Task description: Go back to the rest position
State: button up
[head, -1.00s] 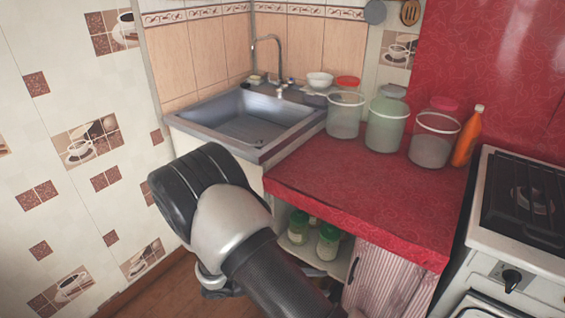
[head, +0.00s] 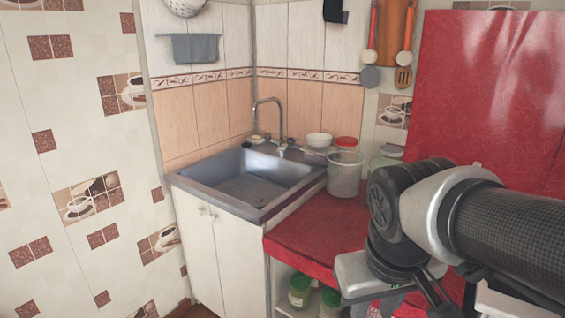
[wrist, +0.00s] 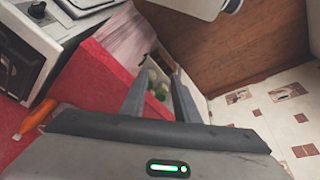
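My gripper (wrist: 159,84) shows in the wrist view with its two fingers apart and nothing between them touching it. Green-lidded jars (wrist: 157,92) show beyond the fingers, on the shelf below the counter. In the head view my arm reaches in from the right, in front of the red counter (head: 310,236). The arm hides the right part of the counter.
The sink (head: 250,182) is at the left of the counter. A clear container (head: 345,175), a white bowl (head: 319,140) and a red-lidded jar (head: 347,143) stand near it. The wrist view shows the stove (wrist: 30,62) and an orange bottle (wrist: 36,119).

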notch_tip(320, 180, up, 25)
jog(key=s+m+t+p, duration=0.1)
jog(key=s+t+p, duration=0.1)
jog(key=p, duration=2)
jog(key=shift+m+y, duration=0.3)
jog(key=shift+y, duration=0.1)
